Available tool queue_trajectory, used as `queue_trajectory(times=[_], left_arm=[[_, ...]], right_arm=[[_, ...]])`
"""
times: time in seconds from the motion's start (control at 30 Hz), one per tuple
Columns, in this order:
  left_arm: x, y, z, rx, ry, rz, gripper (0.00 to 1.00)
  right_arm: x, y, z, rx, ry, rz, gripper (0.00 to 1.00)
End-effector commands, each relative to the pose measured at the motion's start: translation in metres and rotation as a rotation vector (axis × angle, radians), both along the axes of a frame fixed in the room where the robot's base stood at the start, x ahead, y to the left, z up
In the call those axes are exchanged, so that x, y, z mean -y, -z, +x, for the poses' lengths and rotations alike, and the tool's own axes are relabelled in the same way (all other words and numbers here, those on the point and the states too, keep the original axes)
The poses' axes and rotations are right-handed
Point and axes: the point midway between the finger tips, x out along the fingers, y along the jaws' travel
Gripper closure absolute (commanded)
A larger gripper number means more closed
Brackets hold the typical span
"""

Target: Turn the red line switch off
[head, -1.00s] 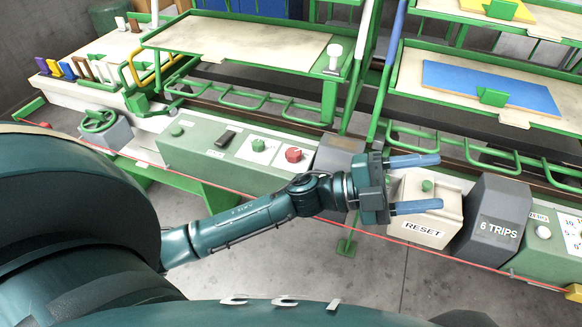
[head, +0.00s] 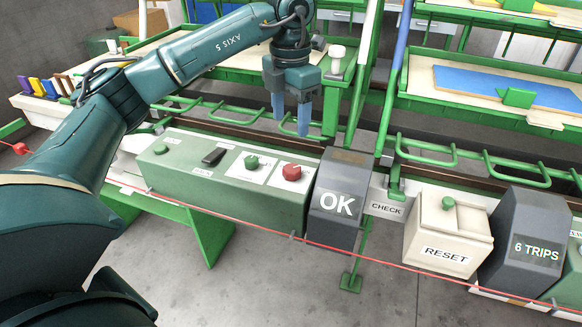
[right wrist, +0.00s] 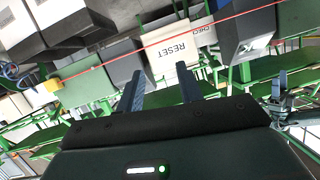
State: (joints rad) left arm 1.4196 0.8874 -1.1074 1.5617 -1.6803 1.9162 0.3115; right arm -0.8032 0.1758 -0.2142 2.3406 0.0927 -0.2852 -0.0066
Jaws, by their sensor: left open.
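A red knob (head: 291,172) sits on a white plate at the right end of a long green control box (head: 225,195). A green knob (head: 251,162) and a black rocker-like switch (head: 214,156) are to its left on the same box. My left gripper (head: 291,117) is open and empty, fingers pointing down, above and behind the red knob and apart from it. The knob's exact setting is too small to read. My right gripper (right wrist: 159,68) shows in the right wrist view with its fingers apart and nothing between them.
A grey display (head: 337,203) reading OK adjoins the green box. A cream RESET box (head: 447,238) with a green button and a grey 6 TRIPS display (head: 525,240) stand further right. A red cord (head: 380,262) runs along the front. Green racks (head: 480,105) stand behind.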

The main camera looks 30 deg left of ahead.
Motion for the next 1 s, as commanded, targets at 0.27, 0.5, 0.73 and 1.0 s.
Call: queue_trajectory(times=[0.27, 0.5, 0.73, 1.0], left_arm=[[0.001, 0.058, -0.001, -0.006, 0.003, -0.002, 0.41], [0.001, 0.101, -0.001, -0.004, 0.004, -0.003, 0.41], [0.002, 0.121, 0.000, -0.002, 0.004, -0.005, 0.41], [0.002, 0.123, 0.000, -0.001, 0.004, -0.005, 0.41]], right_arm=[[0.002, 0.000, -0.001, 0.017, 0.004, -0.003, 0.64], [0.003, -0.001, -0.002, 0.027, 0.007, -0.004, 0.64], [0.004, -0.002, -0.003, 0.032, 0.008, -0.003, 0.64], [0.004, -0.003, -0.003, 0.035, 0.008, -0.004, 0.64]])
